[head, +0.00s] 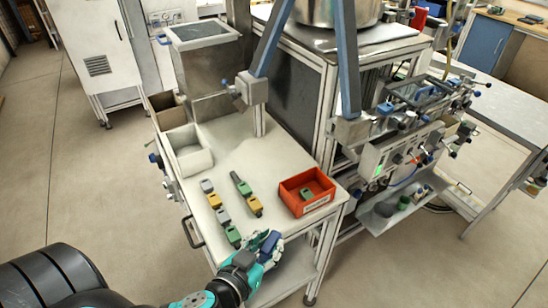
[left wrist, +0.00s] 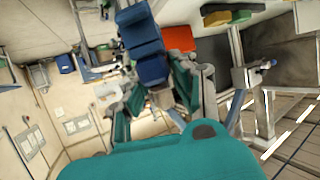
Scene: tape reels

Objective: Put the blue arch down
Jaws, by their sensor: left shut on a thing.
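The blue arch (head: 270,241) is in the fingers of my left gripper (head: 262,250), at the front edge of the white table (head: 262,163) in the head view. In the left wrist view the blue arch (left wrist: 140,32) sticks out beyond the fingertips of the left gripper (left wrist: 160,88), which are shut on it. I cannot tell its exact height over the table edge. My right gripper is in neither view.
Two rows of small grey, green and yellow blocks (head: 222,215) lie left of the gripper. A red bin (head: 293,183) with a green block (head: 306,193) inside stands to the right. A white bin (head: 187,152) is at the back left. Bare tabletop lies behind the blocks.

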